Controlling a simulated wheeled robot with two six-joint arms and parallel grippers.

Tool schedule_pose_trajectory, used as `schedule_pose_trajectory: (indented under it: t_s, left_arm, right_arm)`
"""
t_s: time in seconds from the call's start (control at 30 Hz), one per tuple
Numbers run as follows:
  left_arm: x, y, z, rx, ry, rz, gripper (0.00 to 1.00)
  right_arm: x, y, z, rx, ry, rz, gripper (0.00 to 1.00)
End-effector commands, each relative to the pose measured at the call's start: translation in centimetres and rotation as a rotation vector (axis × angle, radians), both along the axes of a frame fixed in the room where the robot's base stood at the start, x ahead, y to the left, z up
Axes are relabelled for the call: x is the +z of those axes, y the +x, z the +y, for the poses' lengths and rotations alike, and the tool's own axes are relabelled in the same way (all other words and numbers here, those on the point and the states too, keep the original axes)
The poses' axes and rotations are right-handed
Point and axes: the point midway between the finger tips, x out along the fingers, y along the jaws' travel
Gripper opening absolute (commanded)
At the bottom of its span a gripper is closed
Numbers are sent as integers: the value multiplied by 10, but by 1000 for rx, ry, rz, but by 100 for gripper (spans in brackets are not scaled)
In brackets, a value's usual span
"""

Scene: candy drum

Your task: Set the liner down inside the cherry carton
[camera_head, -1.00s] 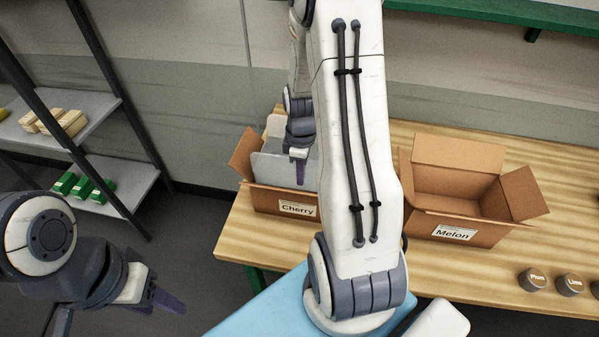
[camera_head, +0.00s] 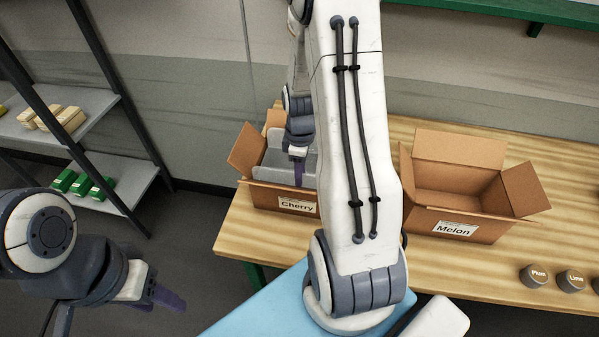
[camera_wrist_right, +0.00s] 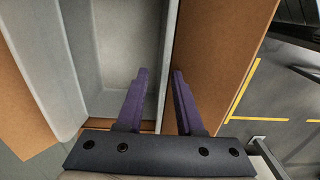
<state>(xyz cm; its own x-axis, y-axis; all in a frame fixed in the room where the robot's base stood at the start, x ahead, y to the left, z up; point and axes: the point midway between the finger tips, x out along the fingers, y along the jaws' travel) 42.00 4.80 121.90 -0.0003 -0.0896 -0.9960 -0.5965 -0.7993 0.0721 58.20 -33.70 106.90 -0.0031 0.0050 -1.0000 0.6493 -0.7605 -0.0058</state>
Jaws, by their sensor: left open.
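The cherry carton (camera_head: 262,196), an open brown box labelled Cherry, stands at the left end of the table. The grey liner (camera_head: 273,160) sits in its opening, partly hidden by my right arm. In the right wrist view the liner (camera_wrist_right: 112,45) shows as a pale grey tray beside a brown carton wall (camera_wrist_right: 212,50). My right gripper (camera_head: 298,172) is down at the liner. Its fingers (camera_wrist_right: 160,88) are apart, straddling the liner's edge with gaps visible. My left gripper (camera_head: 160,300) is open and empty, low at the left, away from the table.
The open melon carton (camera_head: 420,222) stands to the right on the wooden table (camera_head: 450,270). Round tins (camera_head: 533,277) lie near the front right edge. A metal shelf (camera_head: 120,195) with green and tan boxes stands at the left. My right arm hides the table's middle.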

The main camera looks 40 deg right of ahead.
Motion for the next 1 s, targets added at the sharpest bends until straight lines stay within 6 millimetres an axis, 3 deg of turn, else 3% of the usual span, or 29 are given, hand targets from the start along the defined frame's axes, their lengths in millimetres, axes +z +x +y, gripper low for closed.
schedule_pose_trajectory:
  t_s: [0.17,0.33,0.37,0.7,1.0]
  left_arm:
    - [1,0,0,0,0,0,50]
    - [14,0,0,-2,0,0,50]
    - [8,0,0,-2,-1,-1,50]
    - [-5,0,0,1,0,0,50]
    - [-9,0,0,1,0,0,50]
  right_arm:
    - [1,-1,1,0,2,4,39]
    - [19,-1,0,0,1,2,39]
    - [19,0,0,0,-1,-2,39]
    - [93,1,-1,0,-3,-5,39]
    - [129,0,-1,0,1,1,39]
